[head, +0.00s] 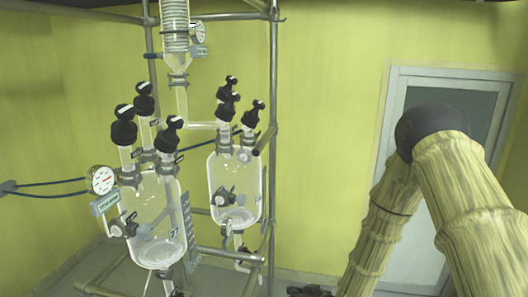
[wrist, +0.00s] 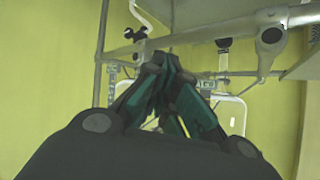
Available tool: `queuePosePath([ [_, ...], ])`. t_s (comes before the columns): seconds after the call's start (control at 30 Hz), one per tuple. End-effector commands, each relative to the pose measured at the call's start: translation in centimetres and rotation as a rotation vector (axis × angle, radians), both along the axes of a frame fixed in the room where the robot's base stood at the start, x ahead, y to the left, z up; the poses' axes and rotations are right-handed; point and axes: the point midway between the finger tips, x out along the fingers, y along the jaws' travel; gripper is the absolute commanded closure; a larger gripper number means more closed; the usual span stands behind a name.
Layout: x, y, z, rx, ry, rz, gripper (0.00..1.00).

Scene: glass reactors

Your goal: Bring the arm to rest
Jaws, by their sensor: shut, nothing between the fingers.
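My gripper (wrist: 158,62) is in the wrist view, its dark and teal fingers brought together at the tips with nothing held between them. In the head view my arm bends at the right, and only a dark piece of its far end (head: 310,291) shows at the bottom edge. The gripper's fingers cannot be made out there. In the wrist view metal rails and parts of the glass vessels show behind the fingertips; I cannot tell how far off they are.
A metal frame (head: 273,120) holds a large glass reactor (head: 150,215) and a smaller glass reactor (head: 235,180), left of my arm. A gauge (head: 102,180) and black-capped valves stick out from them. A door (head: 440,85) stands behind my arm. Bare wall lies between frame and door.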

Motion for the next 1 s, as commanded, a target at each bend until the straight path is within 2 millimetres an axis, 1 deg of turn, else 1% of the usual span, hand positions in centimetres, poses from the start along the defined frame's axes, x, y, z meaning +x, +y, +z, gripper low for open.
queuePosePath([
  [0.03, -2.3, -0.6, -2.3, -0.015, 0.06, -0.023, 1.0],
  [0.07, -3.5, -1.0, -3.4, -0.024, 0.092, -0.038, 1.0],
  [0.1, -5.2, -1.6, -4.9, -0.037, 0.137, -0.057, 1.0],
  [0.17, -7.8, -2.4, -7.0, -0.057, 0.201, -0.088, 1.0],
  [0.2, -9.7, -3.0, -8.3, -0.071, 0.245, -0.107, 1.0],
  [0.27, -12.5, -3.9, -10.1, -0.092, 0.311, -0.137, 1.0],
  [0.3, -14.4, -4.5, -11.3, -0.108, 0.354, -0.157, 1.0],
  [0.37, -17.4, -5.4, -12.8, -0.132, 0.421, -0.186, 1.0],
  [0.4, -19.4, -6.0, -13.7, -0.149, 0.464, -0.205, 1.0],
  [0.47, -22.5, -6.9, -14.9, -0.175, 0.53, -0.233, 1.0],
  [0.5, -24.6, -7.6, -15.6, -0.193, 0.573, -0.253, 1.0],
  [0.57, -27.8, -8.5, -16.5, -0.222, 0.637, -0.282, 1.0],
  [0.6, -30.0, -9.2, -17.0, -0.241, 0.68, -0.301, 1.0],
  [0.67, -32.9, -10.0, -17.4, -0.27, 0.739, -0.327, 1.0],
  [0.7, -34.8, -10.5, -17.7, -0.287, 0.775, -0.344, 1.0],
  [0.8, -38.6, -11.7, -17.9, -0.327, 0.849, -0.377, 1.0],
  [0.9, -41.0, -12.6, -17.8, -0.353, 0.895, -0.4, 1.0],
  [1.0, -42.2, -12.9, -17.8, -0.365, 0.918, -0.412, 1.0],
])
